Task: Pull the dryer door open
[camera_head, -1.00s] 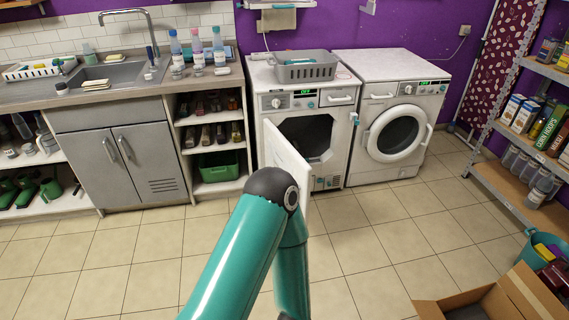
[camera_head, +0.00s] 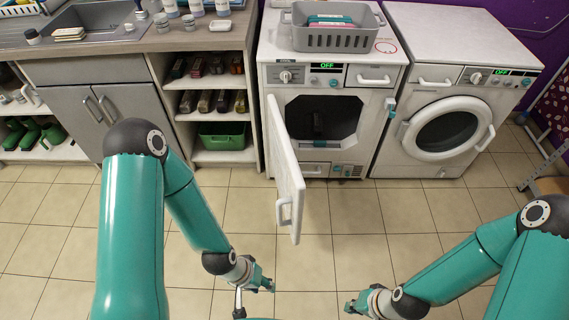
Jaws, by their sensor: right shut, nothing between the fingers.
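The white front-loading machine on the left, which I take to be the dryer (camera_head: 375,75), has a dark, squarish opening. Its white door (camera_head: 284,165) is hinged on the opening's left side and stands swung well out toward me. The door's handle (camera_head: 284,211) is on its outer face near the free edge. My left gripper (camera_head: 268,284) is below the door in the picture, apart from the handle; whether its fingers are parted is unclear. My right gripper (camera_head: 350,304) is shut and empty, lower right of the door and touching nothing visible.
A second white machine with a round closed door (camera_head: 445,128) stands to the right. A grey basket (camera_head: 330,38) sits on top of the left machine. Shelves and a sink cabinet (camera_head: 95,90) are at left. The tiled floor ahead is clear.

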